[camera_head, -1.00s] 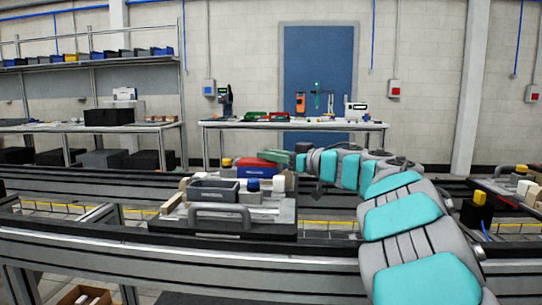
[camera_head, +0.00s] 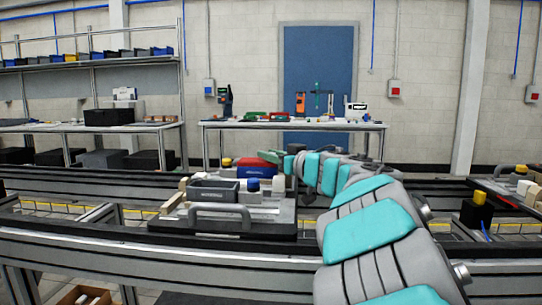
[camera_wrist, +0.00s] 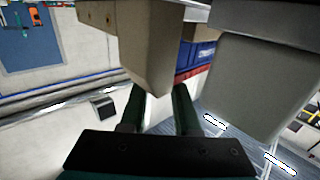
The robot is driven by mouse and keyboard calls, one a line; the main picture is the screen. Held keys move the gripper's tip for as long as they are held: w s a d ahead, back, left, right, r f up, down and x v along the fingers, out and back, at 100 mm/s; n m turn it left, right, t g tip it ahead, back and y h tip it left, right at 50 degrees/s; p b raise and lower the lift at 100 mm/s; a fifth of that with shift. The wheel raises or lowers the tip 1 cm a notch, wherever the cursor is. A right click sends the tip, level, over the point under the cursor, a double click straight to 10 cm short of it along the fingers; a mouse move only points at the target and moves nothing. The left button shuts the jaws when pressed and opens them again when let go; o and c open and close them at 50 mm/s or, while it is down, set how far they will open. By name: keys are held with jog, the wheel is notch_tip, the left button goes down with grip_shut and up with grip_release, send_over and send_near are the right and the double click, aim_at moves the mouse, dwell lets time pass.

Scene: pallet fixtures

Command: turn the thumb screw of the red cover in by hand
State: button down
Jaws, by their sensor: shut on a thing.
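In the head view a red part (camera_head: 272,156) shows at the back right of the pallet fixture, behind a blue box (camera_head: 255,172). A red strip (camera_wrist: 190,74) beside the blue box (camera_wrist: 198,53) also shows in the wrist view; which red part is the cover is hard to tell. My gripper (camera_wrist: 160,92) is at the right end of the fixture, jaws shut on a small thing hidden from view. A beige block (camera_wrist: 152,60) covers the space between the fingertips. The thumb screw itself cannot be made out.
A large grey block (camera_wrist: 250,80) stands close to my gripper. Conveyor rails (camera_head: 120,245) run in front.

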jog(key=shift+r, duration=0.1)
jog(key=c, duration=0.6)
grip_release()
jog(key=shift+v, duration=3.85)
